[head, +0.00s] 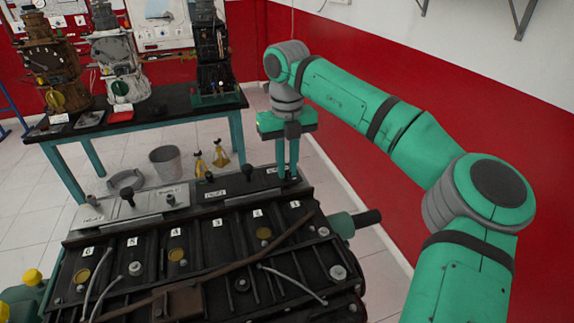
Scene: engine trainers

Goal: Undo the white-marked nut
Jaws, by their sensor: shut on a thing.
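My green gripper (288,175) points straight down at the right end of the dark plate (240,187) along the back of the engine. Its two fingers are close together, shut on a small nut at the plate. The fingers hide most of that nut, and I cannot make out a white mark on it. Other upright fittings stand to the left: a short dark one (209,177), a grey one (170,199), a black-knobbed one (127,194) and a small one (91,200) at the far left of the light plates.
The engine block (205,250) fills the foreground, with numbered labels, pipes and bolts on top. Behind it, a dark-topped bench (150,117) carries several engine models. A grey bucket (167,161) and yellow bottles (220,154) stand on the floor. A red wall is at right.

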